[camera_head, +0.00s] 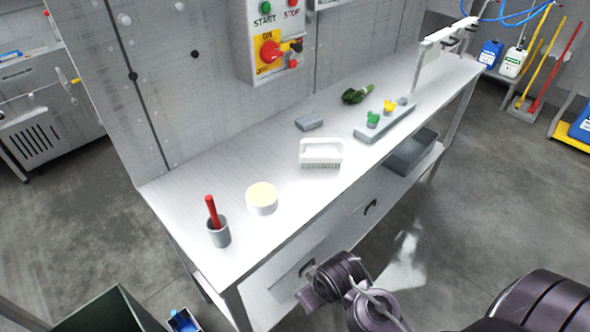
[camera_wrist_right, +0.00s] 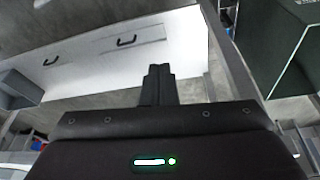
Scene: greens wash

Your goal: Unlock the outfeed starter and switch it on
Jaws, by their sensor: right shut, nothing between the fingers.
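The starter box (camera_head: 242,22) is a grey box on the wall panel behind the bench, in the head view. It has a green START button (camera_head: 265,7), a red STOP button (camera_head: 294,3) and a red rotary switch (camera_head: 269,52) on a yellow plate (camera_head: 262,70). A small red thing (camera_head: 293,63), maybe a padlock, sits at the switch's right; its details are too small to tell. My right gripper (camera_wrist_right: 158,70) is shut and empty in the right wrist view, below and in front of the bench, well away from the box. My left gripper is out of view.
A dark green bin (camera_head: 105,312) stands at lower left.

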